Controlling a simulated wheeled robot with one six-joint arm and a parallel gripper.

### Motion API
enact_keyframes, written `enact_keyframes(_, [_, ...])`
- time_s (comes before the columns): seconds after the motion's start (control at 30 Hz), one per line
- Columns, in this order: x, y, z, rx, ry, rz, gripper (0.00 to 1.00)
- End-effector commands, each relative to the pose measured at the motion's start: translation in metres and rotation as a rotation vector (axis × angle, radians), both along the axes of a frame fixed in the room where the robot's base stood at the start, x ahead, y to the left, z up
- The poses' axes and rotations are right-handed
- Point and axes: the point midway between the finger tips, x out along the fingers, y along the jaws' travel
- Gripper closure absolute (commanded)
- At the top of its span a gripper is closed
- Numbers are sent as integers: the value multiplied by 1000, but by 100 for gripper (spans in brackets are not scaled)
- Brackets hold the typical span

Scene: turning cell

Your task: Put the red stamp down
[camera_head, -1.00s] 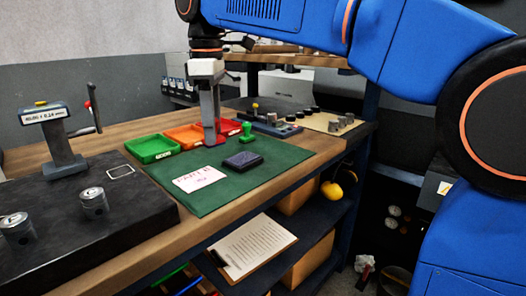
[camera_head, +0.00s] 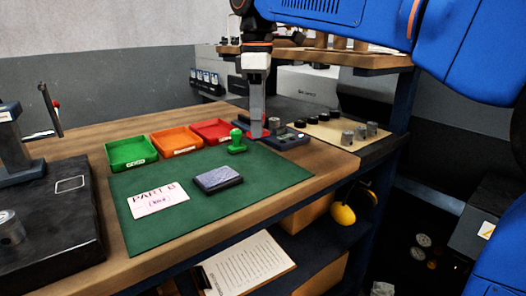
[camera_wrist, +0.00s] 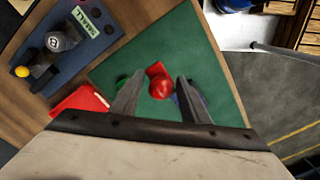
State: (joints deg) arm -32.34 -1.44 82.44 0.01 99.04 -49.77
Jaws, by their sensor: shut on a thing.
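My gripper (camera_head: 257,128) points down at the back right of the green mat (camera_head: 270,178), just right of the green stamp (camera_head: 237,143). It is shut on the red stamp (camera_head: 266,134), whose red base shows at the fingertips. In the wrist view the red stamp's round knob (camera_wrist: 159,89) sits between the two fingers of my gripper (camera_wrist: 158,82). The green stamp is mostly hidden behind the left finger there. The stamp is at or just above the mat; I cannot tell whether it touches. A dark ink pad (camera_head: 218,179) lies mid-mat.
A marked "PART B" card (camera_head: 158,199) lies at the mat's left. Green (camera_head: 131,153), orange (camera_head: 176,141) and red (camera_head: 212,131) trays line the back. A grey gauge device (camera_head: 288,138) stands close right of my gripper. The mat's front right is clear.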

Motion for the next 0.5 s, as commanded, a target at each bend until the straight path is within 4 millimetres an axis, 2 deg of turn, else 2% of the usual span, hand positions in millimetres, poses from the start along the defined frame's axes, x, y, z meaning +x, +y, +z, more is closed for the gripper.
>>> enact_keyframes(0.1, [0, 0, -18, -1, 1, 0, 73])
enact_keyframes(0.37, [0, 0, -35, 0, 0, 0, 73])
enact_keyframes(0.5, [0, 0, -53, -1, 1, 0, 73])
